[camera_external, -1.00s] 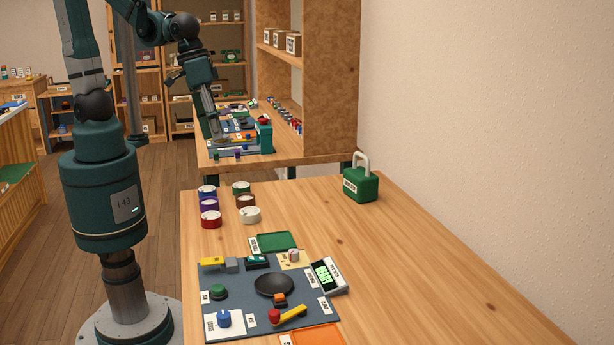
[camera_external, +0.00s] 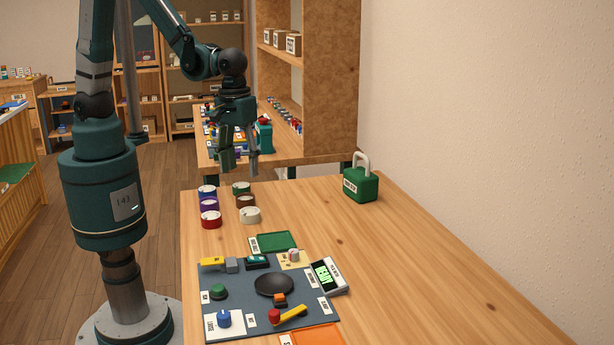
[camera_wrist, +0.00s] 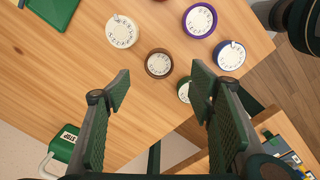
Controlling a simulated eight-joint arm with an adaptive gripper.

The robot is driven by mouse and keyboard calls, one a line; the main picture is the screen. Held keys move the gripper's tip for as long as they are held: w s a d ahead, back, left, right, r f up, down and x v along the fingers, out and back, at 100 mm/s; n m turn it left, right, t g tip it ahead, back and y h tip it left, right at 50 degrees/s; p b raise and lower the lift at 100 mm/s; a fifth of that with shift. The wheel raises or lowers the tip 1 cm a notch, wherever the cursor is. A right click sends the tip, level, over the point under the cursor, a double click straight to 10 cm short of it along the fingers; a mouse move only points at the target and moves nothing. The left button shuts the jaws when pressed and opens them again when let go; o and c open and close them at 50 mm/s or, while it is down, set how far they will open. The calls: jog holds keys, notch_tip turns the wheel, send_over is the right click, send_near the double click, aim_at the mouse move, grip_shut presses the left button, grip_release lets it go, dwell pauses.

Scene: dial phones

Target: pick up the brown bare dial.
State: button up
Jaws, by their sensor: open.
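The brown bare dial (camera_external: 245,201) lies on the wooden table in the right column of a small cluster of dials. In the wrist view the brown dial (camera_wrist: 158,63) shows a white numbered face and lies ahead of my fingers, near the middle. My gripper (camera_external: 240,172) is open and empty, pointing down above the far edge of the table, above and a little behind the dials. In the wrist view my gripper (camera_wrist: 160,90) has its two fingers wide apart, and the right finger partly hides the green dial (camera_wrist: 185,90).
Next to the brown dial are the white (camera_external: 251,215), red (camera_external: 210,219), purple (camera_external: 208,204), blue (camera_external: 207,192) and green dials. A green padlock-shaped block (camera_external: 361,184) stands to the right. A grey board (camera_external: 245,290) with controls lies nearer. The table's right side is clear.

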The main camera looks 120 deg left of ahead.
aim_at(245, 199)
jog(key=shift+w+a+f+n, duration=0.15)
jog(key=shift+f+n, duration=0.1)
jog(key=shift+f, duration=0.2)
jog(key=shift+w+a+f+n, duration=0.1)
jog(key=shift+f+n, duration=0.15)
jog(key=shift+f, duration=0.2)
jog(key=shift+f, duration=1.3)
jog(key=shift+f+b, duration=0.8)
jog(key=shift+f, duration=1.8)
jog(key=shift+c, duration=0.7)
jog(key=c, duration=1)
